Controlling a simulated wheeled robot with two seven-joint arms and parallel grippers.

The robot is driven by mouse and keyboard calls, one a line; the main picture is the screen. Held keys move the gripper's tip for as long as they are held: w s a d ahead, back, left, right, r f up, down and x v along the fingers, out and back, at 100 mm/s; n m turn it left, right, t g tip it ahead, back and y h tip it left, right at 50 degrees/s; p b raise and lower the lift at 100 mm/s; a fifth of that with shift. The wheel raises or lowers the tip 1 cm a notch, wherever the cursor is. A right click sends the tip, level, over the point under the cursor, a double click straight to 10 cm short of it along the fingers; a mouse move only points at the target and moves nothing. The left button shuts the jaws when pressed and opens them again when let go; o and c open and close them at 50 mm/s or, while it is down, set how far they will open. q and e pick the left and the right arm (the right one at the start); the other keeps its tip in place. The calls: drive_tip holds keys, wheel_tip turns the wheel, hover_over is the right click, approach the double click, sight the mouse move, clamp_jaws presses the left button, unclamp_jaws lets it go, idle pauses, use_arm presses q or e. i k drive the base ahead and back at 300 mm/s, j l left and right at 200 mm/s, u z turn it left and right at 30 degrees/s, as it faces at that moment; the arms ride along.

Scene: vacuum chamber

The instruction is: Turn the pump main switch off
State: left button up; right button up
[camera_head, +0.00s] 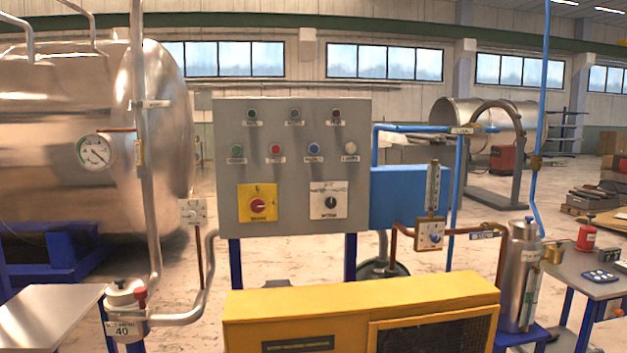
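A grey control panel (290,215) stands upright in the middle. Low on its left side is a red rotary knob (258,204) on a yellow plate (244,190). To its right is a black rotary knob (330,203) on a white plate (316,190). Their labels are too small to read surely, so I cannot tell which one is the pump main switch. I cannot tell the setting of the red knob. Neither of my grippers is in view.
Above the knobs are small indicators and buttons, among them a red button (275,149). A yellow housing (340,301) stands in front below the panel. A steel tank (80,170) and gauge (96,152) are left; a blue box (400,197) and a steel cylinder (517,285) are right.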

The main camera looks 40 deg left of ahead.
sight(257, 205)
drive_tip(key=u, duration=1.3)
